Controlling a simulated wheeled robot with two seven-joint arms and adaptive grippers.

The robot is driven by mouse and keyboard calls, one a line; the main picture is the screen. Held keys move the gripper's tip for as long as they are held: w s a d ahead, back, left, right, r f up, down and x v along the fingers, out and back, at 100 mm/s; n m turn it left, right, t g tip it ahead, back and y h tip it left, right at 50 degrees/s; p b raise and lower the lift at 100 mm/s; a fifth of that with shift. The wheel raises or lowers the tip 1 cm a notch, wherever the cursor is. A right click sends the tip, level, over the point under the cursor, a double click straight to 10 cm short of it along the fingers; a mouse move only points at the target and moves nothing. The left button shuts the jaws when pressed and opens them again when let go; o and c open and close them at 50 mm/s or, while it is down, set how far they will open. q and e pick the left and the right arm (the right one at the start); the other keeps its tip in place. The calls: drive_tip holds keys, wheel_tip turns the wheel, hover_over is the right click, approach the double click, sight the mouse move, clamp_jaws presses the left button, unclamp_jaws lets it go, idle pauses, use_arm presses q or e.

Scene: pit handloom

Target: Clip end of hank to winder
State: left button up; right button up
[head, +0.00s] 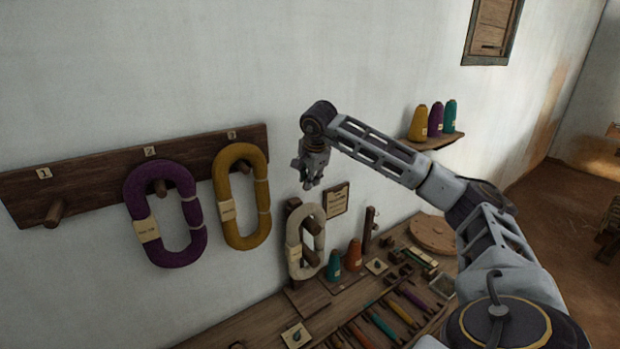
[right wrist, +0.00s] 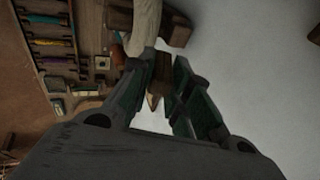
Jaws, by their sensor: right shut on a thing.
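A cream hank (head: 293,240) hangs on a dark wooden winder (head: 310,254) that stands on the bench against the wall. A pale label is on the hank. My right gripper (head: 313,183) points down just above the top of the hank. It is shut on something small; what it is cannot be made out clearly. In the right wrist view the cream hank (right wrist: 145,25) passes just beyond the fingertips, with brown wood beside it. The hank's loose end cannot be told apart. My left gripper is not in view.
A purple hank (head: 137,200) and a mustard hank (head: 262,195) hang on a wall peg board (head: 90,181). Teal and orange cones (head: 354,256) stand beside the winder. The bench holds tools and coloured bobbins (head: 383,326). A small shelf with cones (head: 436,142) is at right.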

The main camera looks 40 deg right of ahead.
drive_tip(key=shift+f+b, duration=1.7)
drive_tip(key=shift+f, duration=0.5)
drive_tip(key=shift+r, duration=0.15)
drive_tip(key=shift+r+p, duration=2.2)
drive_tip(key=shift+r, duration=0.2)
drive_tip(key=shift+f, duration=0.1)
